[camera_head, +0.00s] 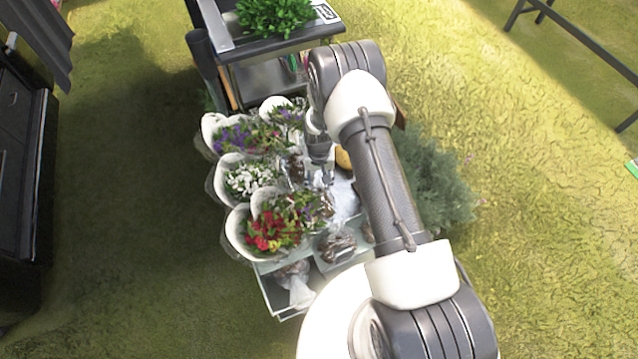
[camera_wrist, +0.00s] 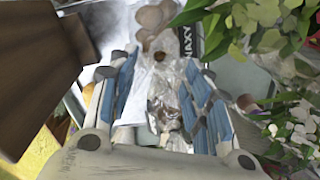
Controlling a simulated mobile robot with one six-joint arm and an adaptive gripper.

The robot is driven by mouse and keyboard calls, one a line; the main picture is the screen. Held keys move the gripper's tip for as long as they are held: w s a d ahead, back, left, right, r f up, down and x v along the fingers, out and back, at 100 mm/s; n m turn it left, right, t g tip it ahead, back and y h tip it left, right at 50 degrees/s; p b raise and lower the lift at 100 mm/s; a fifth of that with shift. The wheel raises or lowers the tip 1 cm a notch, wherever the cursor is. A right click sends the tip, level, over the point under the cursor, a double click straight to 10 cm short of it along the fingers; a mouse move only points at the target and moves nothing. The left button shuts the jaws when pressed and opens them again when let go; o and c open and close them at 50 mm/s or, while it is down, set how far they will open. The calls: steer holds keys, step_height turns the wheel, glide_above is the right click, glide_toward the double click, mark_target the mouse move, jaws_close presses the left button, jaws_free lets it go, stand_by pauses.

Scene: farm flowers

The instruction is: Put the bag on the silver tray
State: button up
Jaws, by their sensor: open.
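My gripper (camera_head: 320,180) points down over the middle of the flower stand. In the wrist view my gripper (camera_wrist: 160,85) is open, with its blue-padded fingers on either side of a clear plastic bag (camera_wrist: 165,112) with brownish contents. The fingers look apart from each other; contact with the bag cannot be told. In the head view, my gripper and arm partly hide this bag. A pale, shiny surface, seemingly the silver tray (camera_head: 345,198), shows just right of my gripper, partly covered by my arm.
Wrapped bouquets with purple, white (camera_head: 250,180) and red flowers (camera_head: 270,232) crowd the stand's left side. Other clear bags (camera_head: 338,243) sit at the front, one at the lower left (camera_head: 295,285). A dark cart (camera_head: 275,50) with a plant stands behind. A bush (camera_head: 437,185) grows at right.

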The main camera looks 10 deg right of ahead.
steer(key=s+d+r+t+p, duration=0.1)
steer(key=s+r, duration=0.1)
steer(key=r, duration=1.5)
steer(key=s+r+t, duration=0.1)
steer(key=s+r, duration=0.1)
steer(key=r, duration=1.6)
steer(key=s+r+t, duration=0.1)
steer(key=s+r, duration=0.4)
steer(key=s, duration=0.3)
steer(key=s+r+n, duration=0.1)
steer(key=s+r, duration=0.3)
steer(key=s, duration=0.4)
steer(key=s+d+r+n+t, duration=0.1)
steer(key=s+r, duration=0.4)
steer(key=s, duration=0.3)
steer(key=shift+s+r+t, duration=0.3)
steer(key=shift+s, duration=0.05)
steer(key=shift+d, duration=0.1)
